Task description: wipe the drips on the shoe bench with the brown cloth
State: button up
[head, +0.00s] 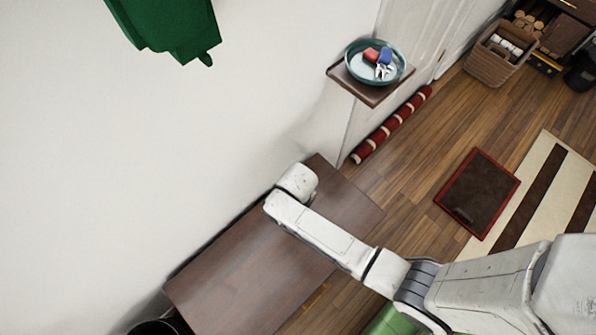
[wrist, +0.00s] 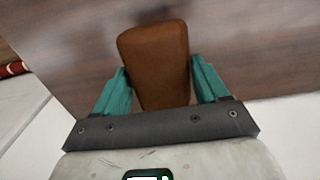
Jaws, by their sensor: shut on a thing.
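The shoe bench (head: 240,265) is a long dark brown wooden top against the white wall in the head view; its surface also fills the upper part of the wrist view (wrist: 255,50). In the wrist view my gripper (wrist: 160,85) has its teal fingers shut on the brown cloth (wrist: 155,60), a folded block-like piece. The cloth is over the bench top; I cannot tell whether it touches it. In the head view my arm hides the gripper and cloth near the bench's far end. A faint darker patch lies beyond the cloth in the wrist view; I cannot tell whether it is drips or shadow.
A small wall shelf (head: 370,92) holds a teal bowl (head: 352,72) with small red and blue things. A red striped roll (head: 392,125) lies along the wall. A dark red-edged mat (head: 478,192), a striped rug (head: 548,180) and a wicker basket (head: 495,65) are on the floor.

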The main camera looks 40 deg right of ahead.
jog(key=shift+r+p, duration=2.25)
jog(key=shift+r, duration=0.35)
